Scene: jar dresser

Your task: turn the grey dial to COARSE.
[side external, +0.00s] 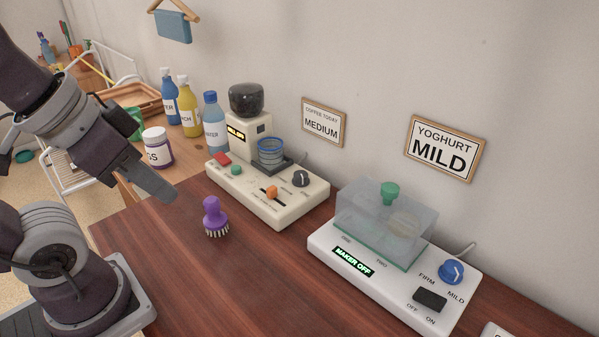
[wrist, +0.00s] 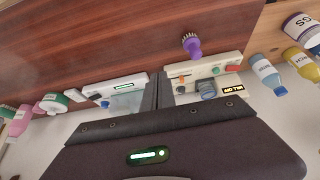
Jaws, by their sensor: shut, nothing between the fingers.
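The dark grey dial (side external: 300,178) sits on the right end of the cream coffee grinder's base (side external: 283,212). It carries a light pointer mark, but the small lettering around it is too small to read surely. My gripper (side external: 163,194) is shut and empty, in the air to the left of the grinder and well apart from the dial. In the wrist view my gripper (wrist: 158,88) points over the table between the grinder (wrist: 228,72) and the yoghurt maker. I cannot make out the dial clearly there.
A purple brush (side external: 214,218) stands in front of the grinder. The white yoghurt maker (side external: 335,255) with a clear lid is to the right. Bottles (side external: 213,122) and a jar (side external: 157,148) stand at left. A wall sign (side external: 322,122) reads COFFEE TODAY MEDIUM.

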